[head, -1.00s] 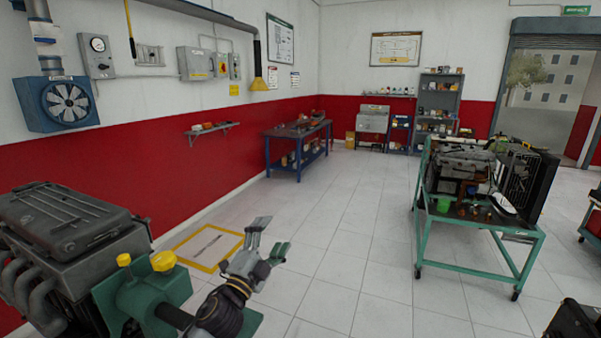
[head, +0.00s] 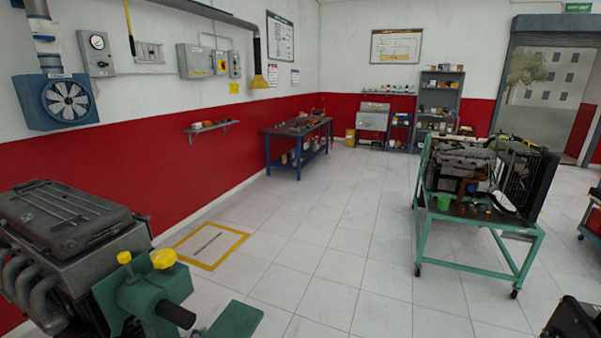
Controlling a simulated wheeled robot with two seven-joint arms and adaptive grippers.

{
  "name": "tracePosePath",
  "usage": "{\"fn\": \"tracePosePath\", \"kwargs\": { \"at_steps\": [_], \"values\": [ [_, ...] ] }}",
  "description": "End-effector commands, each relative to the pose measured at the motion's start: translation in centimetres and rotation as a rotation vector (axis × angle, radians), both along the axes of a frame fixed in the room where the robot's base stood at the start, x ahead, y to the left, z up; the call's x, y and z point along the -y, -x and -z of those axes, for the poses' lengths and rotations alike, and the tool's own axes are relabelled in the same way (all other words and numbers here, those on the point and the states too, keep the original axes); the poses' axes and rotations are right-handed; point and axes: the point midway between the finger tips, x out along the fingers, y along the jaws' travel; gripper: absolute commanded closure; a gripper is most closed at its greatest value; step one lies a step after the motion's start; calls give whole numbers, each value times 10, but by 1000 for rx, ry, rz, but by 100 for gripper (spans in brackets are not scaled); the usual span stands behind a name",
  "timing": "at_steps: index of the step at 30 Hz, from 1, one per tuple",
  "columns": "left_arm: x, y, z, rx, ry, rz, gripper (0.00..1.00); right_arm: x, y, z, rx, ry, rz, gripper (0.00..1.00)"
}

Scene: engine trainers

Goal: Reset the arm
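Neither of my grippers shows in the head view now, and no arm of mine can be made out for sure. The place in front of the engine stand (head: 150,293) where a gripper was seen earlier is empty. I cannot tell from this view whether either gripper is open or shut.
A dark engine (head: 70,225) on the green stand with yellow knobs fills the lower left. A green wheeled cart (head: 480,246) carries another engine at right. A blue workbench (head: 297,145) stands by the wall. A dark object (head: 575,317) is cut off at bottom right. The middle floor is clear.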

Motion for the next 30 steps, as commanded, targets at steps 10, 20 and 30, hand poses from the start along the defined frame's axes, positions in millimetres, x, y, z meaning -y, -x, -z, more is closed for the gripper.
{"fn": "tracePosePath", "kwargs": {
  "at_steps": [10, 20, 30],
  "values": [
    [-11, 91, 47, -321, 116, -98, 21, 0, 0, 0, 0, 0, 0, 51],
    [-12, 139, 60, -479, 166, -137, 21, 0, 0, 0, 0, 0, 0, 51],
    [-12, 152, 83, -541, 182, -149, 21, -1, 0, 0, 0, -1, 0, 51]
  ]
}}
